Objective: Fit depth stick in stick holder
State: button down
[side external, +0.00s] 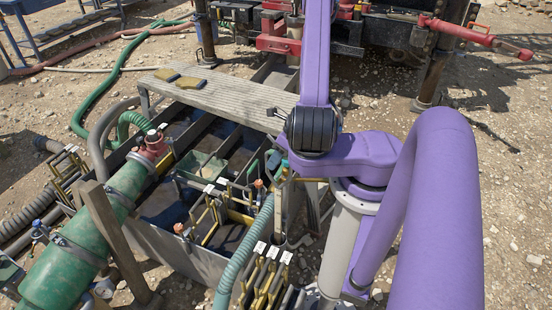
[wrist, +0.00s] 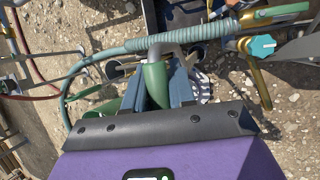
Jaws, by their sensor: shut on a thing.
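My gripper (wrist: 160,84) shows blue fingers in the wrist view, shut on a green piece (wrist: 155,86) with a grey bent end. I cannot tell from its visible part whether this is the depth stick. In the side view my wrist hangs at the tank's right edge, and the held piece is too small to make out there. Several upright yellow and dark sticks with white tags (side external: 266,272) stand together at the bottom centre; the stick holder cannot be told apart for sure.
The mud tank (side external: 178,250) has dark liquid and dividers. A plank walkway (side external: 222,96) crosses its back. A large green pipe (side external: 88,235) lies at left. A ribbed teal hose (wrist: 190,36) passes close beyond my fingers, near a brass fitting with a teal knob (wrist: 263,46).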

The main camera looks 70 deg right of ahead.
jog(key=shift+f, duration=2.75)
dwell(0.4)
jog(key=c, duration=0.9)
grip_release()
jog(key=shift+o, duration=0.2)
jog(key=v, duration=1.7)
jog(key=shift+r, duration=0.15)
jog(key=shift+d, duration=0.1)
